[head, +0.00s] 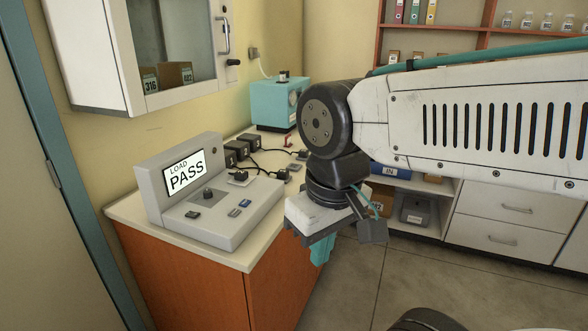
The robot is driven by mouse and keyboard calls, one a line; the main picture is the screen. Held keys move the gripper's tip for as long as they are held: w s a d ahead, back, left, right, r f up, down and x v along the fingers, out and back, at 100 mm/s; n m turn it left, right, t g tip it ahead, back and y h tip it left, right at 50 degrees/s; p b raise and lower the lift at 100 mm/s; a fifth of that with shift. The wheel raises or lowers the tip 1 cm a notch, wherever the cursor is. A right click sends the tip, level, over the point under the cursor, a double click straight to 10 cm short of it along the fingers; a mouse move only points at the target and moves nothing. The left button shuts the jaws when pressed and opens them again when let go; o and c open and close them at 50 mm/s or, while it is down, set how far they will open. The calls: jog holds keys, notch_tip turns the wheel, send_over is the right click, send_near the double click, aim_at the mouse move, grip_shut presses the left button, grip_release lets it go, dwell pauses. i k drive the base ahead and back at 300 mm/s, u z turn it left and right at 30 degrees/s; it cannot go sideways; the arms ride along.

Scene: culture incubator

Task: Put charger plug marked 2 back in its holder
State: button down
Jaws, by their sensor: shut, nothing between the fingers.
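Several black charger plugs (240,149) with cables stand in a row on the white counter, behind the grey console. No number is readable on them, so I cannot tell which is marked 2. I cannot tell which part is the holder. Small dark connectors (284,175) lie on the counter at the cable ends. My gripper (321,252) points down in front of the counter's right edge, apart from the plugs. Its teal fingers are shut and empty.
The grey console (222,207) shows "LOAD PASS" and fills the counter's front. A teal box (274,103) stands at the counter's back. A wall cabinet (150,45) hangs above on the left. Drawers (507,209) and shelves line the right side. The floor between is clear.

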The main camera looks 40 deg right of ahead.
aim_at(241, 175)
jog(key=u, duration=1.35)
jog(key=i, duration=0.75)
jog(key=z, duration=1.6)
jog(key=i, duration=0.5)
